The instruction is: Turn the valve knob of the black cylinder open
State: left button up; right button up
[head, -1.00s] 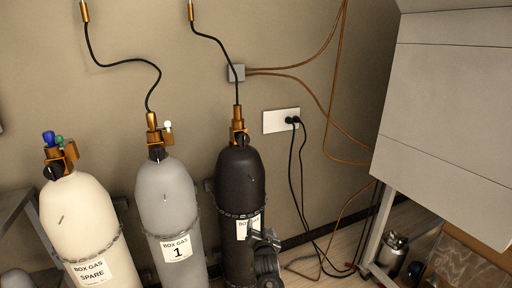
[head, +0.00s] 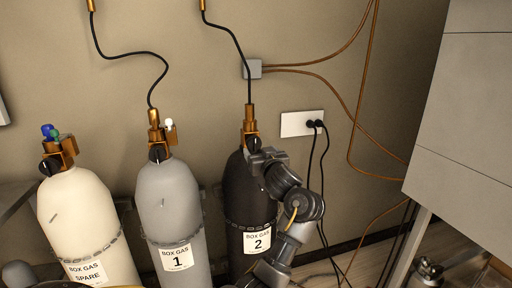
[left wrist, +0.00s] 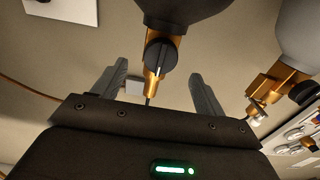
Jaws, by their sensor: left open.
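The black cylinder (head: 245,195), labelled BOX GAS 2, stands chained at the wall, right of the grey one. Its brass valve (head: 250,120) carries a black valve knob (head: 254,143) on the front. My left gripper (head: 262,157) is at the cylinder's top, just in front of and below the knob, partly covering the cylinder. In the left wrist view, the picture is turned over: the black knob (left wrist: 160,52) with a pale line lies between the open fingers of the left gripper (left wrist: 160,76). I cannot tell whether they touch it. My right gripper is out of view.
The grey cylinder (head: 168,205), labelled 1, and the cream spare cylinder (head: 85,225) stand to the left. A black hose (head: 238,50) rises from the valve. A socket (head: 302,123) with black cables is right of it. A grey cabinet (head: 465,110) fills the right.

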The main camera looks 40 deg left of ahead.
aim_at(255, 146)
pick_arm(q)
jog(key=x, duration=0.5)
jog(key=shift+a, duration=0.25)
jog(key=shift+c, duration=0.4)
jog(key=c, duration=0.9)
